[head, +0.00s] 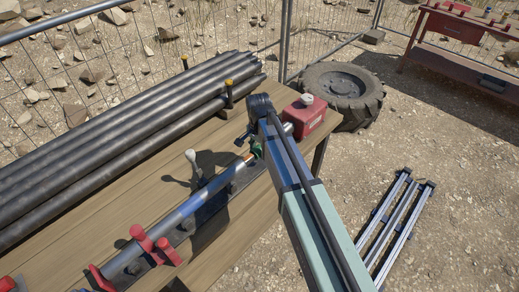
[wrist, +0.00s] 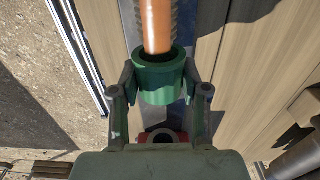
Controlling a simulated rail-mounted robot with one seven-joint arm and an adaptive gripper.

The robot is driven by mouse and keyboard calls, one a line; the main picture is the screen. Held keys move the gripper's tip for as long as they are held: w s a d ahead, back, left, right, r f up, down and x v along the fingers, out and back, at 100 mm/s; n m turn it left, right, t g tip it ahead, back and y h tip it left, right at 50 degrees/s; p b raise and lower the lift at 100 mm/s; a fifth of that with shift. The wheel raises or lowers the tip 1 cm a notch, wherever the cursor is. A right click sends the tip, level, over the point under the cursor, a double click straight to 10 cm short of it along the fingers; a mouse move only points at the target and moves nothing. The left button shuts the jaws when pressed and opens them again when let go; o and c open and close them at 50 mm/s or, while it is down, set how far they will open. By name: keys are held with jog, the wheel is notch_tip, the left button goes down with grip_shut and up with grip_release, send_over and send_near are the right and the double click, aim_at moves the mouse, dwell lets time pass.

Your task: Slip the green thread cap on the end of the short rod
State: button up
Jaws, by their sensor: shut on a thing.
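The short rod (head: 187,211) lies along a dark rail on the wooden table, with a copper-coloured threaded end at its upper right. That end (wrist: 157,25) also shows in the wrist view. The green thread cap (wrist: 160,82) is between the fingers of my gripper (wrist: 160,90), which is shut on it. The cap's open mouth faces the rod, and the rod's tip lines up with the dark opening. I cannot tell whether the tip is inside or just at the mouth. In the head view my arm mostly hides the cap (head: 256,150).
Several long dark pipes (head: 110,140) lie along the table's far side. Red clamps (head: 155,246) stand at the rod's near end. A red box (head: 305,116) is on the table behind my arm. A tyre (head: 343,95) and a metal frame (head: 400,228) are on the ground.

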aim_at(251, 155)
jog(key=shift+s+a, duration=0.55)
jog(key=shift+s, duration=0.15)
jog(key=shift+s+a, duration=0.25)
jog(key=shift+s+a, duration=0.55)
jog(key=shift+s, duration=0.15)
jog(key=o, duration=1)
jog(key=shift+r, duration=0.1)
